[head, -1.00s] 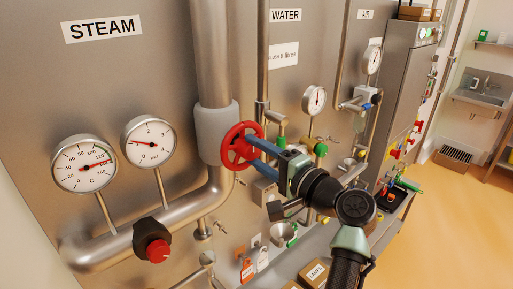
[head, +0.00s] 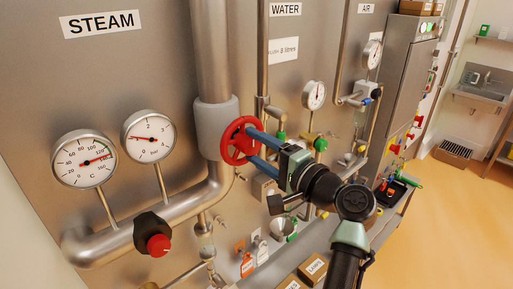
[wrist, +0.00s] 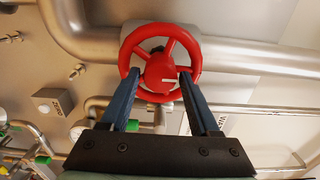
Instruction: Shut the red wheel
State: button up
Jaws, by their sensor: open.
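The red wheel (head: 239,141) is a spoked handwheel on the steam pipe, beside a grey collar. In the wrist view the red wheel (wrist: 137,38) faces me, with a white mark on its hub. My gripper (head: 250,146) reaches it from the right in the head view. In the wrist view my gripper (wrist: 158,75) is open, its two blue fingers apart, with the tips over the lower part of the wheel on either side of the hub. Whether the fingers touch the wheel I cannot tell.
The steam pipe (head: 211,55) runs down and bends left, with two dial gauges (head: 85,160) and a red knob (head: 158,245) on it. Tags (head: 246,263) hang below. Several valves and pipes stand close to the right of my arm. Open floor (head: 455,215) lies at the far right.

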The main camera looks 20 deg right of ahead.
jog(key=b+v, duration=0.4)
jog(key=v, duration=0.9)
jog(key=shift+b, duration=0.35)
jog(key=shift+w+a, duration=0.1)
jog(key=w+a+r+n+t+h, duration=0.2)
jog(key=a+r+n+h, duration=0.15)
jog(key=a+r, duration=0.3)
jog(key=w+a+r+n+t+h, duration=0.1)
jog(key=a+r+n+t+h, duration=0.1)
jog(key=a+r+n, duration=0.35)
jog(key=s+a+r+n+t, duration=0.5)
jog(key=s+a+r, duration=0.6)
jog(key=r, duration=0.4)
jog(key=shift+s+a+t+h, duration=0.2)
jog(key=shift+s+t+h, duration=0.15)
jog(key=shift+s+t, duration=0.4)
